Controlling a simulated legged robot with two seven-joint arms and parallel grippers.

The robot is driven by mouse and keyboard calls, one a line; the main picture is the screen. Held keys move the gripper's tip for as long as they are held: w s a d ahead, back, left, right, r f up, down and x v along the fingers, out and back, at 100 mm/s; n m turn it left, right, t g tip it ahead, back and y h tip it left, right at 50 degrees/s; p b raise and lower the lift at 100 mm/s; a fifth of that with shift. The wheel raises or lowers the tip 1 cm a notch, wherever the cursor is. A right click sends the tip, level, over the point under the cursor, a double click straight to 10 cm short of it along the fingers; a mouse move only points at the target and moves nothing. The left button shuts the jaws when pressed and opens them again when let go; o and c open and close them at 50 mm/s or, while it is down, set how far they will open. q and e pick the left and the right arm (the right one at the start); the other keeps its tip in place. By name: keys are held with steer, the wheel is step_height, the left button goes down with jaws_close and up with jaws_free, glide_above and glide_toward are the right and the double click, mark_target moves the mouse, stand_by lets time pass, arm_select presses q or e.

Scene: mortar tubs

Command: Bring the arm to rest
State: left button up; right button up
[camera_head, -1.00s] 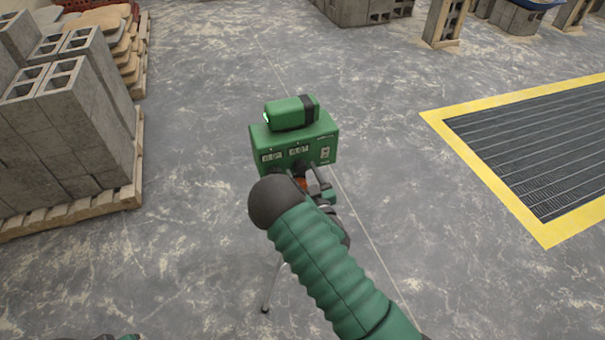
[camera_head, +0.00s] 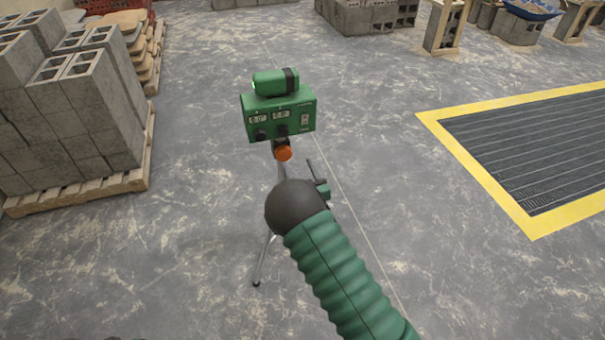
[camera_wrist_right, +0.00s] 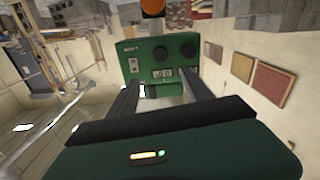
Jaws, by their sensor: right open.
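My right arm comes in from the lower right with a green ribbed sleeve and a black rounded joint. My right gripper (camera_head: 317,176) shows only partly beyond that joint. In the right wrist view my right gripper (camera_wrist_right: 160,82) has its two dark fingers apart, with nothing held between them. A green control box (camera_head: 280,115) on a tripod stands ahead of the gripper, with a gap between them in the head view. The box also shows beyond the fingers in the wrist view (camera_wrist_right: 158,52). An orange knob (camera_head: 283,153) sits under the box. My left gripper is not seen.
A pallet (camera_head: 90,192) of grey blocks (camera_head: 75,125) stands at the left. A yellow-edged floor grate (camera_head: 540,150) lies at the right. More blocks (camera_head: 367,15) stand at the back. The floor around the tripod is mostly clear.

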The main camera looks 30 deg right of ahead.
steer(key=s+a+g+y, duration=0.1)
steer(key=s+a+g, duration=0.3)
steer(key=s, duration=0.5)
steer(key=s+a+f+g+y, duration=0.1)
steer(key=s+a+g, duration=0.4)
steer(key=s, duration=0.5)
steer(key=s+a+n+g+y, duration=0.1)
steer(key=s+a+g, duration=0.4)
steer(key=s, duration=0.5)
steer(key=shift+s+a+f+g+y, duration=0.2)
steer(key=shift+s+a+g+y, duration=0.05)
steer(key=shift+g+y, duration=0.25)
